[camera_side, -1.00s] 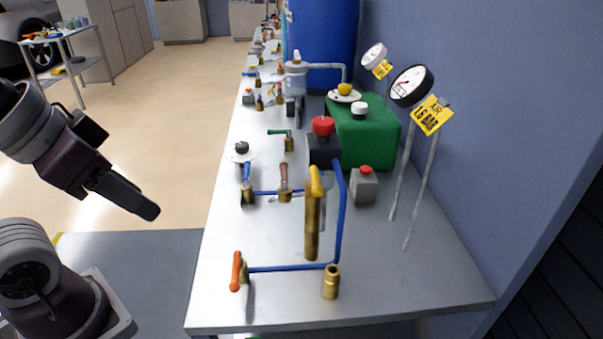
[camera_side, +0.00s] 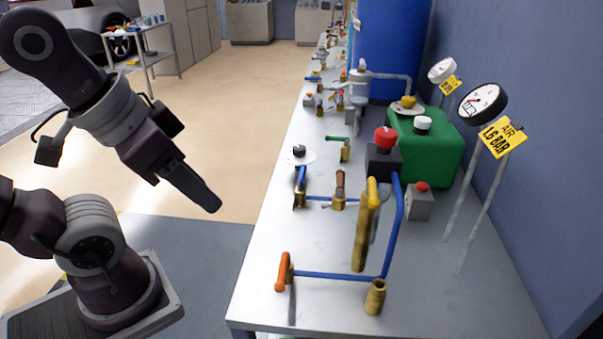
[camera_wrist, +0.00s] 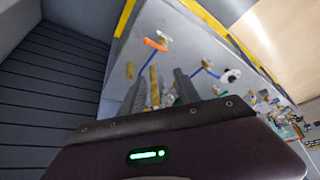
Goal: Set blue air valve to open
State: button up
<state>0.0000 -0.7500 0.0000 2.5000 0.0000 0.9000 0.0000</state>
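The blue-handled valve (camera_side: 301,178) stands on the left part of the bench, on a brass body with a blue pipe running right from it. Its handle looks raised rather than lying flat along the pipe. My gripper (camera_side: 213,206) is left of the bench, pointing down and right, clear of the valve and touching nothing. In the wrist view my gripper (camera_wrist: 158,88) shows two dark fingers apart with nothing held between them. A blue strip there (camera_wrist: 203,66) may be the valve handle or its pipe; I cannot tell which.
Nearby are an orange-handled valve (camera_side: 283,272), a brown-handled valve (camera_side: 339,186), a yellow-handled valve (camera_side: 365,225) and a blue pipe loop (camera_side: 394,225). A green box (camera_side: 440,150), a red-button box (camera_side: 419,205) and an AIR gauge (camera_side: 483,104) stand right.

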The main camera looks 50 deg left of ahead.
dwell(0.4)
jog(key=w+a+r+n+g, duration=0.1)
jog(key=w+r+n, duration=0.15)
jog(key=w, duration=0.45)
jog(key=n+g+h, duration=0.2)
jog(key=n+g, duration=0.1)
jog(key=n, duration=0.4)
send_over(302, 171)
jog(key=s+a, duration=0.1)
jog(key=s+a+x, duration=0.1)
jog(key=a+x, duration=0.1)
jog(key=x, duration=0.8)
jog(key=s+a+f+x, duration=0.1)
jog(key=s+x, duration=0.1)
jog(key=x, duration=0.7)
jog(key=shift+m, duration=0.25)
jog(key=x, duration=0.4)
jog(key=a+x, duration=0.1)
jog(key=x, duration=0.2)
jog(key=shift+w, duration=0.1)
grip_shut()
jog(key=shift+d, duration=0.1)
